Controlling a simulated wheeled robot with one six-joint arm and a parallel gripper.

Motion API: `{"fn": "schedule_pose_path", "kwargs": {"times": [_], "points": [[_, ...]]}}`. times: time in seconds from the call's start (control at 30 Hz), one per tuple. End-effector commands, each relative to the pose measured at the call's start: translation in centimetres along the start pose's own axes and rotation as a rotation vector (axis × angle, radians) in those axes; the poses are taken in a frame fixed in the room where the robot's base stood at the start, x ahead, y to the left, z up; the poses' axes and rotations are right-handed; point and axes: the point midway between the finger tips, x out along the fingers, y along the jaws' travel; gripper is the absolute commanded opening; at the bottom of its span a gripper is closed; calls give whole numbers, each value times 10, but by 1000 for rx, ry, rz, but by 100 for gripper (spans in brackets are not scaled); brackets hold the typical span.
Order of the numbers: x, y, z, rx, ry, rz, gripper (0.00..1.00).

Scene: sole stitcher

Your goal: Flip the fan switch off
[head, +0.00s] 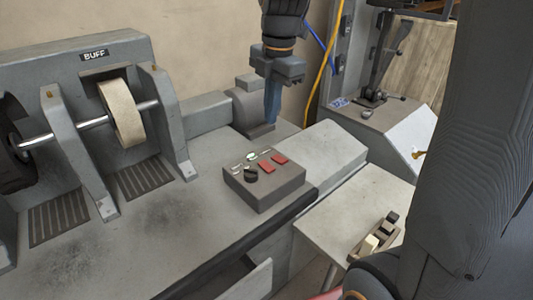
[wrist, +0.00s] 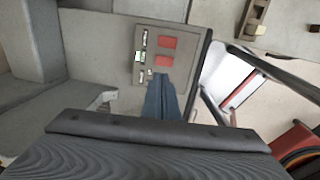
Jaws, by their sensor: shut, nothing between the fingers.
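The control box (head: 262,198) is a small grey-brown box on the grey machine top. Its top face carries two red rocker switches, one nearer (head: 266,168) and one farther (head: 280,159), a black knob (head: 251,175) and small labels too small to read. I cannot tell which control is the fan switch. In the wrist view the box (wrist: 183,74) shows both red switches (wrist: 166,42) (wrist: 164,61); the knob is not clearly seen there. My gripper (head: 271,121) is shut and empty, pointing down behind the box in the head view, apart from the switches.
The buffing wheel (head: 122,113) and its grey housing (head: 70,55) stand left of the box. A sloped grey cover (head: 322,150) lies to its right. A side shelf (head: 340,215) holds a brush-like item (head: 372,242). The machine top in front of the box is clear.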

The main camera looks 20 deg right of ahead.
Motion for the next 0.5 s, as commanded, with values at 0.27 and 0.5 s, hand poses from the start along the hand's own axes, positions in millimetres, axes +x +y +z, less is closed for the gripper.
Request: {"fn": "schedule_pose_path", "kwargs": {"times": [0.27, 0.5], "points": [[40, -1, -1, 1, 3, -6, 0], [88, -1, -1, 2, 3, -5, 0]]}}
